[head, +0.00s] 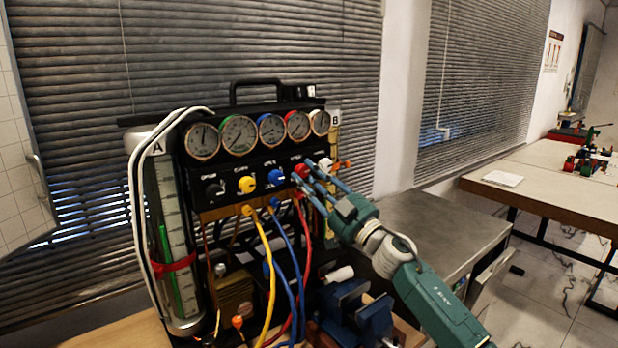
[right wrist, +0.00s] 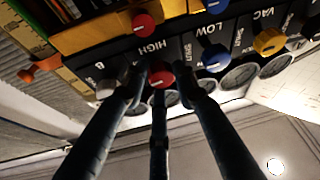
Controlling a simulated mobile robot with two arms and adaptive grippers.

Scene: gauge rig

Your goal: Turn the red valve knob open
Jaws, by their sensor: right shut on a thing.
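The red valve knob (head: 301,171) is on the black front panel of the gauge rig, below the gauges and right of the blue knob. My right gripper (head: 312,178) reaches it from the right, its fingers pointing at the panel. In the right wrist view, the red knob (right wrist: 160,78) sits between the tips of my three-fingered right gripper (right wrist: 159,90), which is shut on it. The fingers partly hide the knob. The knob's turned angle cannot be read. My left gripper is not in view.
A white knob (head: 325,164) is close to the right of the fingers, with a blue knob (head: 275,176) and a yellow knob (head: 247,185) to the left. A red hose (head: 304,245) hangs below. A blue vise (head: 352,312) stands in front. A grey table (head: 440,225) is at right.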

